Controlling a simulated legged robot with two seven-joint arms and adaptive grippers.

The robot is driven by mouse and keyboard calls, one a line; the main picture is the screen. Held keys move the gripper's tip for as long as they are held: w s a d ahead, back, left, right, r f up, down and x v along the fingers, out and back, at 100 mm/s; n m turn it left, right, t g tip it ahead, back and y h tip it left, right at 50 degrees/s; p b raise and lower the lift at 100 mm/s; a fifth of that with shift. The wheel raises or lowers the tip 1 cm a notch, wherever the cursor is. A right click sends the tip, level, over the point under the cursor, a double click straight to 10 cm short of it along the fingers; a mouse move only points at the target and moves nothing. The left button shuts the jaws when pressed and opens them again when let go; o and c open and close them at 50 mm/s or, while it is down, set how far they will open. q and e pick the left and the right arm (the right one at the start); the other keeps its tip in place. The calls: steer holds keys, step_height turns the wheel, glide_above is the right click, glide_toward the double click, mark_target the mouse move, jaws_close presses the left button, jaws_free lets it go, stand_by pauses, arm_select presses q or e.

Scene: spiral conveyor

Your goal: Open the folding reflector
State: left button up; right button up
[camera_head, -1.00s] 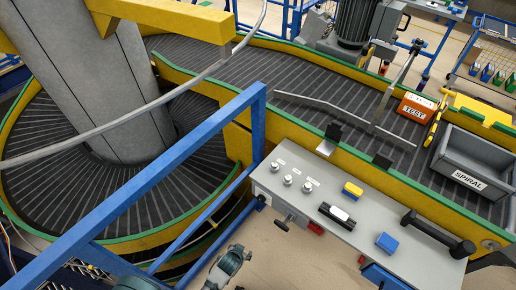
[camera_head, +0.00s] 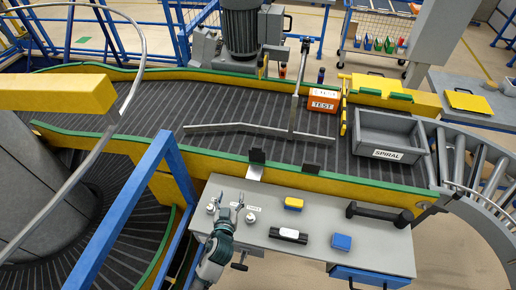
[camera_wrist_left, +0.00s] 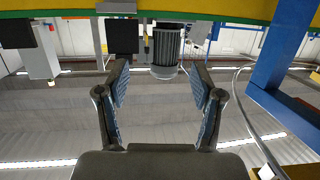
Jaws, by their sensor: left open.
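No part is labelled as the folding reflector. Two small black plates stand at the conveyor's near edge. The left plate (camera_head: 257,155) is above a silver bracket (camera_head: 255,171), and the right plate (camera_head: 311,168) lies lower. In the left wrist view, which appears upside down, the bracketed plate (camera_wrist_left: 122,35) and the other plate (camera_wrist_left: 16,34) hang from the rail at the top. My left gripper (camera_head: 230,202) is open and empty over the grey panel's left end, apart from both plates. Its spread fingers (camera_wrist_left: 160,80) show in the wrist view. My right gripper is not in view.
The grey panel (camera_head: 330,258) carries knobs, a yellow block (camera_head: 293,203), a blue block (camera_head: 341,242) and a black handle (camera_head: 380,213). A blue frame post (camera_head: 125,208) stands left of my arm. A TEST box (camera_head: 323,101) and SPIRAL tray (camera_head: 390,136) are on the belt.

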mark_target(257, 150)
arm_select(q)
steer(key=w+d+r+m+t+h, duration=0.2)
steer(key=d+r+h, duration=0.1)
steer(key=d+r, duration=0.2)
steer(key=x, duration=1.1)
steer(key=f+x, duration=0.1)
steer(key=x, duration=0.5)
steer(key=shift+d, duration=0.45)
steer(key=shift+r, duration=0.1)
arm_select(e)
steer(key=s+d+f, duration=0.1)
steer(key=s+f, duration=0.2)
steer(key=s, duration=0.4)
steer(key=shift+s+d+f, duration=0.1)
arm_select(q)
jaws_close()
